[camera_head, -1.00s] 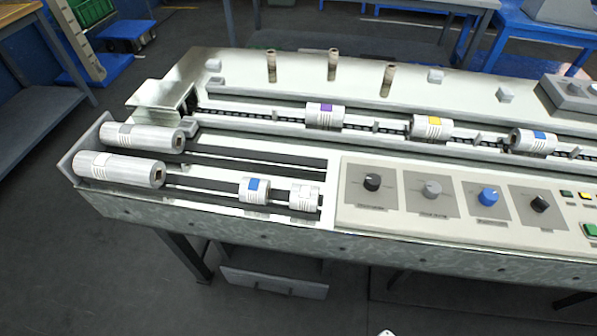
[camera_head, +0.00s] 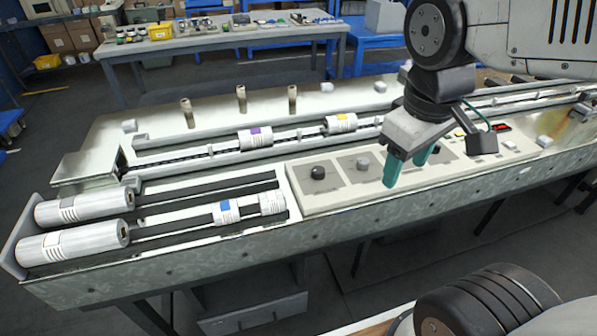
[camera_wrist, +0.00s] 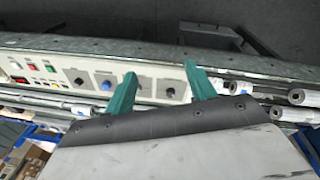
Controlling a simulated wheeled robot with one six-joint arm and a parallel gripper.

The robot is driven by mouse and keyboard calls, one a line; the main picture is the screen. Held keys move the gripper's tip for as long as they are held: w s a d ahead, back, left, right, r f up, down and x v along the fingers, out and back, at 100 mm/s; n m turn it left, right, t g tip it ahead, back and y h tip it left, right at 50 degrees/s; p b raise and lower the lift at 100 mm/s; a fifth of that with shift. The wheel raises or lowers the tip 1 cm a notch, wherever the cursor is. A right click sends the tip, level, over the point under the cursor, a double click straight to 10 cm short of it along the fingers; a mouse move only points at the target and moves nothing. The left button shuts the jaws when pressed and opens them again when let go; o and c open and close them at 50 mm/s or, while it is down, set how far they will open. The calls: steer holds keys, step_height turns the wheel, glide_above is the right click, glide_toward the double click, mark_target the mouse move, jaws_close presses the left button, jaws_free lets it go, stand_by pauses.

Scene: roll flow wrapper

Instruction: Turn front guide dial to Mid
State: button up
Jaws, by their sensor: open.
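A control panel (camera_head: 300,195) on the machine's front right carries a row of dials. The leftmost dial is black (camera_head: 318,172) and a grey dial (camera_head: 363,163) stands beside it. My gripper (camera_head: 404,172) is open, with two teal fingers apart and nothing between them, over the panel to the right of the grey dial. It hides the blue dial in the head view. In the wrist view the blue dial (camera_wrist: 105,85) sits left of my gripper (camera_wrist: 160,70); the grey dial (camera_wrist: 140,88) and a black dial (camera_wrist: 171,92) show between the fingers. The dial labels are too small to read.
Large film rolls (camera_head: 75,245) lie at the machine's left end, with smaller labelled rollers (camera_head: 227,212) left of the panel. Several upright posts (camera_head: 241,98) stand on the back deck. Buttons are right of the dials. A table (camera_head: 200,50) stands behind.

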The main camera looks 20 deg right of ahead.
steer(key=w+f+n+h, duration=0.1)
steer(key=w+f+n, duration=0.1)
steer(key=w+n, duration=0.5)
steer(key=n+t+h, duration=0.1)
steer(key=n+t, duration=0.1)
steer(key=n, duration=1.5)
glide_toward(318, 170)
steer(key=f, duration=0.1)
steer(key=x, duration=0.8)
steer(key=shift+w+d+r, duration=0.15)
steer(key=shift+w, duration=0.05)
steer(key=c, duration=1)
